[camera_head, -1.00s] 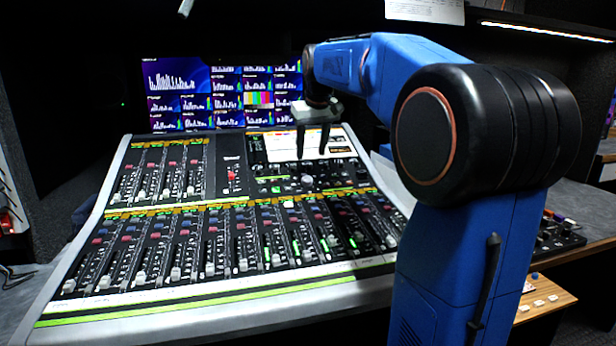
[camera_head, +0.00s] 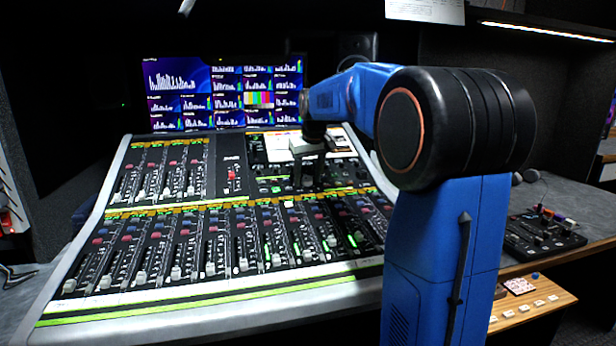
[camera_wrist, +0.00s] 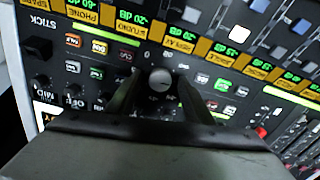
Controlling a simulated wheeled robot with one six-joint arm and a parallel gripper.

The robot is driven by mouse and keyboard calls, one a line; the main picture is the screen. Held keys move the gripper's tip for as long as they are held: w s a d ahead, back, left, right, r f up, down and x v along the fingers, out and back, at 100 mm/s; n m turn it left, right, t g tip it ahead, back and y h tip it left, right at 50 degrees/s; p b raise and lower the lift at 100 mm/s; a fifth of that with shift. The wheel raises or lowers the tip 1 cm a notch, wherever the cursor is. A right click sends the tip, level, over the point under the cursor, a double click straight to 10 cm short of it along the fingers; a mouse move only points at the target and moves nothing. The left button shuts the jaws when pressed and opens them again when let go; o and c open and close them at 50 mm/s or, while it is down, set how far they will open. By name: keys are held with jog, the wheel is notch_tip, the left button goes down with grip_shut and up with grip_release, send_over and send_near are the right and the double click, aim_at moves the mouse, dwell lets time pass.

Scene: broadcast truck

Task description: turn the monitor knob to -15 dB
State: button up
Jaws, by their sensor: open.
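The monitor knob (camera_wrist: 160,80) is a small grey round knob on the mixing console's black panel, with scale marks around it, in the middle of the wrist view. The marks are too small to read, so its setting cannot be told. My gripper (camera_head: 309,181) reaches down to the console's upper right section in the head view. Its two dark fingers are apart, one on each side of the knob in the wrist view. I cannot tell whether they touch it. In the head view the gripper hides most of the knob.
The mixing console (camera_head: 190,316) has several rows of faders and lit buttons. Green-lit displays (camera_wrist: 133,17) and small buttons surround the knob. A monitor screen (camera_head: 225,95) stands behind the console. A small black control box (camera_head: 541,235) sits on the desk at right.

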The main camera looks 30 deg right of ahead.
jog(key=c, duration=1.1)
jog(key=shift+m, duration=0.3)
jog(key=m, duration=0.3)
jog(key=shift+m, duration=0.4)
jog(key=m, duration=0.4)
jog(key=shift+m, duration=0.3)
jog(key=m, duration=0.8)
jog(key=shift+m, duration=0.3)
